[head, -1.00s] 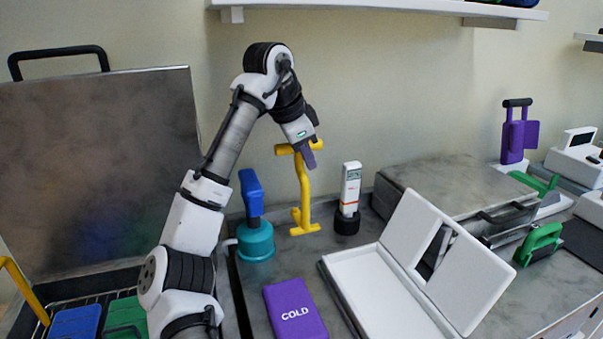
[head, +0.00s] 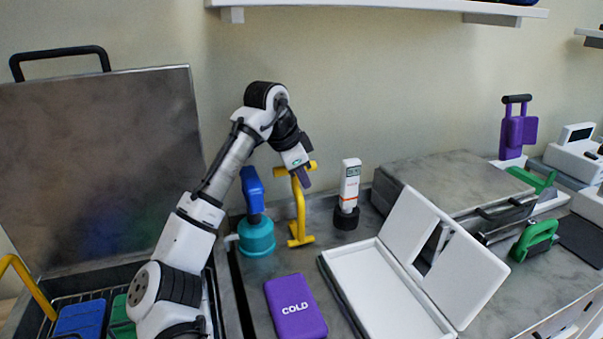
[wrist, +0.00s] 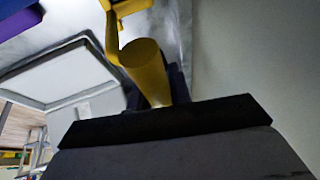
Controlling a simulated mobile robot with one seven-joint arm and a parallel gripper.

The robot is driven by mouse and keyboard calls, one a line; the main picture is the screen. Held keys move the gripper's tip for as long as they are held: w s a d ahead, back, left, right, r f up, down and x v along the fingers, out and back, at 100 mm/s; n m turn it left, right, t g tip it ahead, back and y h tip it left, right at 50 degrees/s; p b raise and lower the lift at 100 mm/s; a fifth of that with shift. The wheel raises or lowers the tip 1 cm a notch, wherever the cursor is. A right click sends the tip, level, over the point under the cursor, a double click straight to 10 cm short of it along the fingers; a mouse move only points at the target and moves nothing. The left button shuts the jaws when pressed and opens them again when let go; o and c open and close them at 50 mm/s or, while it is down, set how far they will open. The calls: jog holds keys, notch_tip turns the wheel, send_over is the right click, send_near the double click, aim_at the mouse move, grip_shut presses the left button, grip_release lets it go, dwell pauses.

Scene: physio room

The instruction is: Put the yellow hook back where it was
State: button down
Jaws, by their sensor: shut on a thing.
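The yellow hook (head: 299,215) is upright in the head view, with a crossbar handle at its top and a flat foot at its bottom. My gripper (head: 304,176) is shut on its top handle. The foot is at or just above the grey counter, between the blue-and-teal device and the white meter; I cannot tell whether it touches. In the wrist view the yellow hook (wrist: 147,67) runs away from my gripper, and its foot shows at the top edge. The fingertips are mostly hidden there.
The teal-based device (head: 256,237) stands close left of the hook, and a white meter (head: 349,187) in a black base stands right. A purple COLD pack (head: 296,307) and an open white case (head: 385,285) lie in front. A large upright metal lid (head: 95,165) is at left.

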jog(key=shift+f, duration=0.1)
jog(key=c, duration=1.7)
grip_release()
jog(key=shift+f, duration=0.1)
jog(key=o, duration=0.4)
jog(key=shift+b+v, duration=0.45)
jog(key=shift+v, duration=3.5)
